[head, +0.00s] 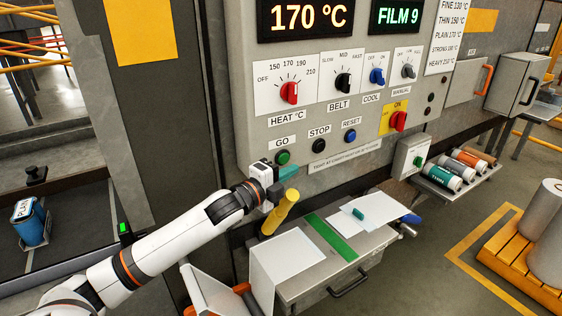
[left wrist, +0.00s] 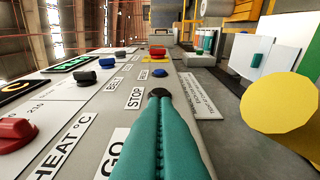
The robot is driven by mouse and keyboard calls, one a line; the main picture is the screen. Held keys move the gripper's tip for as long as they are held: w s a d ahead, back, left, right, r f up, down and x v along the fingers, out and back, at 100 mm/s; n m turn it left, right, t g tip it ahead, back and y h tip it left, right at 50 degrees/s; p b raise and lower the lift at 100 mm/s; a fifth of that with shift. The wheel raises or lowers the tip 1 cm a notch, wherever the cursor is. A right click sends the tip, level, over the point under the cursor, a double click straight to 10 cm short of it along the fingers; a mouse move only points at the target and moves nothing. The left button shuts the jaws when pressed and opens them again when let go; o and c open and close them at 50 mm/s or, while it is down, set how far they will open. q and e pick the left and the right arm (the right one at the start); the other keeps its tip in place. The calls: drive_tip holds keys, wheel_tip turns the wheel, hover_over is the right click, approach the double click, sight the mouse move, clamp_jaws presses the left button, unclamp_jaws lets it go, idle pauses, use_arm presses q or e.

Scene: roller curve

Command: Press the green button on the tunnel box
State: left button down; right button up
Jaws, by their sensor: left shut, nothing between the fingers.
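The grey control panel (head: 240,75) has a green button (head: 283,157) under its GO label. In the head view my left gripper (head: 297,168) is just below that button. Its teal fingers are shut, empty and point right along the panel. In the left wrist view the fingers (left wrist: 158,98) run past the GO label towards the black STOP button (left wrist: 159,92); the green GO button is hidden there. Contact cannot be told. A smaller grey box (head: 404,157) to the right also carries a green button (head: 418,161). My right gripper is out of view.
A yellow cylinder (head: 280,212) stands close below my left gripper; it also shows in the left wrist view (left wrist: 280,112). The blue RESET button (head: 350,135), the knobs and a bench (head: 340,265) are nearby. Wrapped rolls (head: 438,177) lie at the right.

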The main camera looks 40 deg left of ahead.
sight(284, 158)
use_arm(q)
drive_tip(key=a, duration=0.1)
drive_tip(key=w+a, duration=0.1)
drive_tip(key=a, duration=0.1)
drive_tip(key=shift+p, duration=0.35)
drive_tip(key=shift+a, duration=0.1)
